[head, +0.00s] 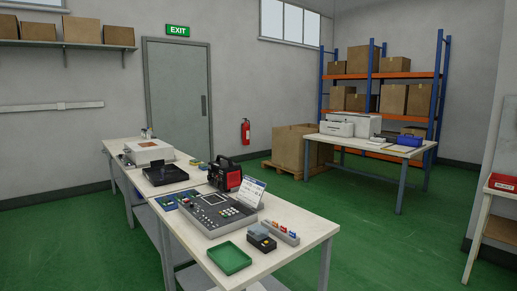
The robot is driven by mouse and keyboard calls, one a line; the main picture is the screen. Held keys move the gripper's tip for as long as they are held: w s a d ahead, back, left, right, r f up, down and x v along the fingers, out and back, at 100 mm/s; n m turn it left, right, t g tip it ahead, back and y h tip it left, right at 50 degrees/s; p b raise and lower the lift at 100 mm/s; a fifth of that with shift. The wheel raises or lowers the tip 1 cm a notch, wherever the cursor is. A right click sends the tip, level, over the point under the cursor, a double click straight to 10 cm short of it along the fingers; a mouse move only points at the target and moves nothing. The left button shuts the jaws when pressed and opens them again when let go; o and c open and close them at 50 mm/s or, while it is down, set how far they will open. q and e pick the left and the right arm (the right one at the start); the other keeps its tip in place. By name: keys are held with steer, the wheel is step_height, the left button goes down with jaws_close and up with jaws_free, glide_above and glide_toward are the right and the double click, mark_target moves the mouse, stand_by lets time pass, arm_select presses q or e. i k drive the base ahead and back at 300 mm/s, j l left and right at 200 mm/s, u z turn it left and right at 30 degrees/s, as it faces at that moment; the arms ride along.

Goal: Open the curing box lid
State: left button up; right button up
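A low white box (148,152) with an orange-brown panel on top stands on the far work table at the left. It looks like the curing box, and its lid appears shut, though it is small at this distance. A black, flat box-like device (165,173) sits just in front of it; I cannot tell fully what it is. Neither of my grippers is in the head view.
The near table (300,228) holds a grey control console (218,212), a green tray (229,258), a red-black machine (225,175) and small blocks. Another table (323,138) with printers stands at the back right. Green floor is clear to the right of the near table.

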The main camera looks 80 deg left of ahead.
mark_target(155, 150)
steer(key=u, duration=4.2)
steer(key=i+u, duration=0.1)
steer(key=i, duration=2.85)
steer(key=i+z, duration=0.1)
steer(key=i, duration=0.8)
steer(key=i+j, duration=0.15)
steer(key=i, duration=0.75)
steer(key=l+z, duration=0.05)
